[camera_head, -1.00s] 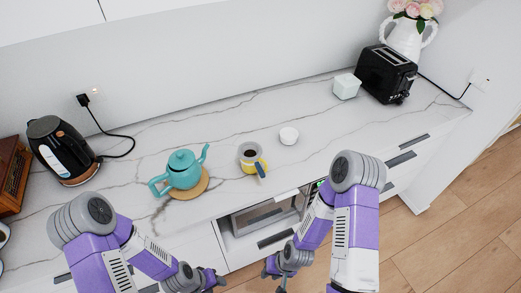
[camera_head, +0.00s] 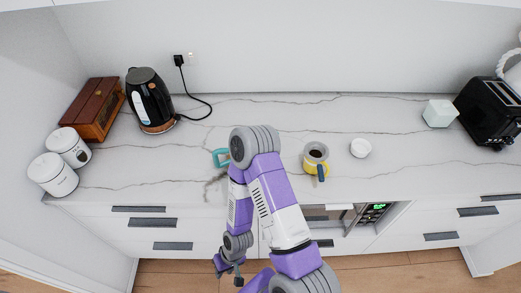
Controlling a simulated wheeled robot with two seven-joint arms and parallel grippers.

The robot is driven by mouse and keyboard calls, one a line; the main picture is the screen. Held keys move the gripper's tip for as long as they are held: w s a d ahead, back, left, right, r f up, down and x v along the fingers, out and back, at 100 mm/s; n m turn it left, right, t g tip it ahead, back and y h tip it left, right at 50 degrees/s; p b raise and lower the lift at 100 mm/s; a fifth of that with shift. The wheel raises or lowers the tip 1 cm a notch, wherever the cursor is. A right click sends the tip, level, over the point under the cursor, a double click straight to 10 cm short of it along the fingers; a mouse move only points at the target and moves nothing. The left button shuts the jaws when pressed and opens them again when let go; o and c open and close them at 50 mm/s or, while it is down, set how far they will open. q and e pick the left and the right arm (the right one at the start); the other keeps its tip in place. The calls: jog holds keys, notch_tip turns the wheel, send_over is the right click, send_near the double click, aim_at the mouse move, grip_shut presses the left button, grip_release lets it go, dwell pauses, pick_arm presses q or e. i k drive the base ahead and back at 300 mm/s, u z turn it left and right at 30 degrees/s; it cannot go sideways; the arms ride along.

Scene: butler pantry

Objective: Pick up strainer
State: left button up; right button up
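What looks like the strainer (camera_head: 316,152) sits on top of a yellow cup (camera_head: 309,166) on the marble counter, right of centre. A dark blue handle (camera_head: 321,172) hangs toward the counter's front edge. My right arm rises in the middle of the view, left of the cup. My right gripper (camera_head: 229,270) hangs low in front of the drawers, below counter height and apart from the strainer. It is small and dark, so its opening is unclear, and I see nothing held in it. My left gripper is out of view.
A teal teapot (camera_head: 221,158) is mostly hidden behind my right arm. A small white bowl (camera_head: 360,148) stands right of the cup. A black kettle (camera_head: 149,98), wooden box (camera_head: 97,108) and white canisters (camera_head: 53,174) stand left; a pale cube (camera_head: 438,113) and toaster (camera_head: 490,110) stand right.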

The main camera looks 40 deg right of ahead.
aim_at(318, 152)
jog(key=u, duration=0.75)
jog(key=k, duration=1.15)
jog(key=z, duration=1.55)
jog(key=i, duration=0.4)
jog(key=z, duration=0.05)
